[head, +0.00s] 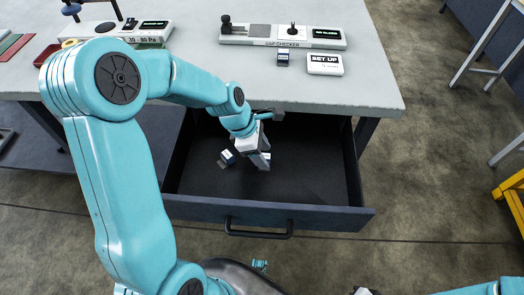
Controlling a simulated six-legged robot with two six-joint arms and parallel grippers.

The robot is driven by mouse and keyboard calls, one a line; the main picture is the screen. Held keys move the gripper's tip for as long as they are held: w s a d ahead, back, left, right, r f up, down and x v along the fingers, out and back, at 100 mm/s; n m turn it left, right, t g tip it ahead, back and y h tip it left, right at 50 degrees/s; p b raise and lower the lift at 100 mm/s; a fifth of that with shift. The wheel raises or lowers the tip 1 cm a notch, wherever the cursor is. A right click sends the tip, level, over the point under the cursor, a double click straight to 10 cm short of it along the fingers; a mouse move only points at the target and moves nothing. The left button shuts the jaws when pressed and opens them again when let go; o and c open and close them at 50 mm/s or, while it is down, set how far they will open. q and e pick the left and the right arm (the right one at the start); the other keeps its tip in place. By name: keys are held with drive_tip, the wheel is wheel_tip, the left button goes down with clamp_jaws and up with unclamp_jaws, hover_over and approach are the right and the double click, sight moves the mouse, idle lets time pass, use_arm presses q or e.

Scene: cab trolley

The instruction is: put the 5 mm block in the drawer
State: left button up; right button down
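The drawer (330,213) under the table is pulled open, with its black handle at the front. Another small dark block with a pale label (283,60) sits on the table in front of the gap checker (275,43). Only a sliver of what may be my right gripper shows at the bottom edge.
The right half of the drawer floor is clear.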

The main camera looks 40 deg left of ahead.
use_arm(q)
drive_tip(key=shift+r, duration=0.1)
drive_tip(key=shift+a+r, duration=0.1)
drive_tip(key=shift+r, duration=0.2)
drive_tip(key=p+v, duration=0.2)
drive_tip(key=v, duration=0.9)
drive_tip(key=shift+r, duration=0.25)
drive_tip(key=shift+s, duration=0.15)
